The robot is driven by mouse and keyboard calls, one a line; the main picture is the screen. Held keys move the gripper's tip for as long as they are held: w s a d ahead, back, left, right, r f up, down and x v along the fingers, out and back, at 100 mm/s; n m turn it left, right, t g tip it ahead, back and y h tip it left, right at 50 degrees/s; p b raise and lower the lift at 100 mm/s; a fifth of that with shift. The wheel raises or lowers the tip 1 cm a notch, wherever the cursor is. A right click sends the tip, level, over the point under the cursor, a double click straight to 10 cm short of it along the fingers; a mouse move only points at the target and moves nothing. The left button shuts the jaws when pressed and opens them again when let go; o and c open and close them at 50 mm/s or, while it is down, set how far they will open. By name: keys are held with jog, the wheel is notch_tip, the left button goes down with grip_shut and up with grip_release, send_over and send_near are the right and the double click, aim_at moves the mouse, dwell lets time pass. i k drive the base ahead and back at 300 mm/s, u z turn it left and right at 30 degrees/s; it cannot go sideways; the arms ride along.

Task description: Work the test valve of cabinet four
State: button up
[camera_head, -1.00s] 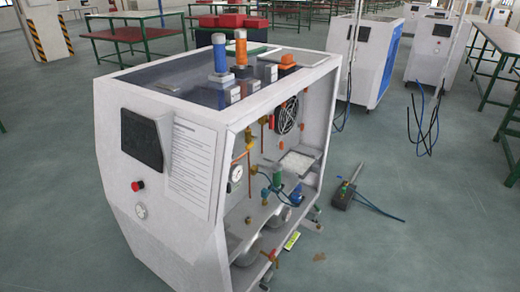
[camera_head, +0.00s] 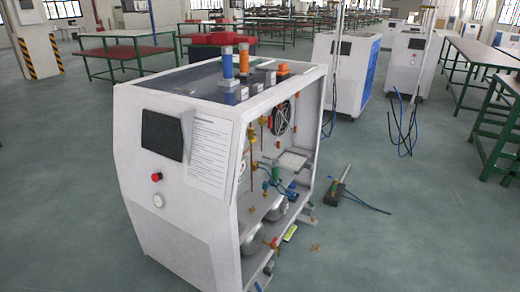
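A white generator cabinet (camera_head: 192,218) stands close in front of me, with a dark screen (camera_head: 167,136), a red button (camera_head: 156,177) and a small gauge (camera_head: 158,201) on its front. Its right side is open and shows pipes, a fan (camera_head: 279,119), silver vessels (camera_head: 253,235) and several small fittings. A fitting with a red-orange handle (camera_head: 274,243) sits low at the open side. I cannot tell which fitting is the test valve, nor read any cabinet number. My gripper is not in view.
A grey device (camera_head: 333,194) with a blue hose lies on the floor right of the cabinet. Two other white cabinets (camera_head: 338,74) (camera_head: 412,69) stand behind. Green-framed tables (camera_head: 490,72) line the back and right. The floor (camera_head: 420,235) at right is clear.

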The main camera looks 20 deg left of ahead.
aim_at(255, 140)
jog(key=z, duration=0.15)
jog(key=k, duration=0.9)
jog(key=u, duration=0.85)
jog(key=i, duration=1)
jog(key=u, duration=0.1)
